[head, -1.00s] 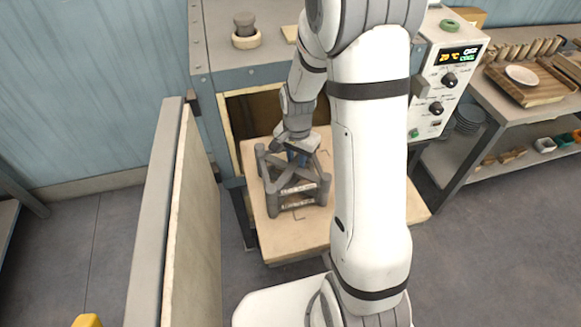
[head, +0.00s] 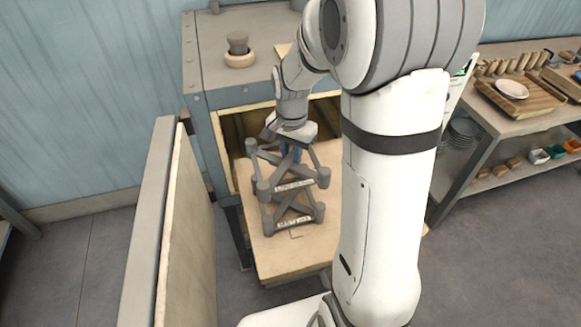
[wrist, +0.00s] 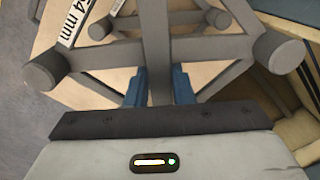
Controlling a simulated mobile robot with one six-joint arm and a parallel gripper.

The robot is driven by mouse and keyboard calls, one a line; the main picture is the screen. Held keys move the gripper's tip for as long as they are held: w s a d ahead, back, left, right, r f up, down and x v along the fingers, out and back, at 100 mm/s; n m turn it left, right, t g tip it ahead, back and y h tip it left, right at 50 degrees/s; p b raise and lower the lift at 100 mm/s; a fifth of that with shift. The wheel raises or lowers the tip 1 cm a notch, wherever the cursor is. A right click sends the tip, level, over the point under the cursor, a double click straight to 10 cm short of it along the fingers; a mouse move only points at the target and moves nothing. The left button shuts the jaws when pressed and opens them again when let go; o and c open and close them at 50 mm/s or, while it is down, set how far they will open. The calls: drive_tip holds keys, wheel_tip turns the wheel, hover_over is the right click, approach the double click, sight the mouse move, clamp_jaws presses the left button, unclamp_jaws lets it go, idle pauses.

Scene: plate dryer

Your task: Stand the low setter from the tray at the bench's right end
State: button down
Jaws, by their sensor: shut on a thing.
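Two grey open-frame setters show in the head view, one above the other, over the pale tray (head: 272,262) at the dryer's opening. My gripper (head: 290,152) points down with its blue fingers shut on the cross bar of the upper setter (head: 264,190). The lower setter (head: 293,223) stands on the tray. The upper one looks raised off it. Each has a pale label, too small to read surely. In the wrist view the fingers (wrist: 158,88) straddle the bar of the upper setter (wrist: 215,47); its label ends in "4 mm".
The dryer's open door (head: 170,225) stands close on the left. A cup in a ring (head: 239,50) sits on the dryer's top. At the right, a bench (head: 510,122) holds a wooden tray (head: 520,97) with a white dish. My arm hides the dryer's right side.

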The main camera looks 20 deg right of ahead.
sight(291, 156)
drive_tip(key=shift+r+p, duration=2.5)
drive_tip(key=shift+r, duration=1.75)
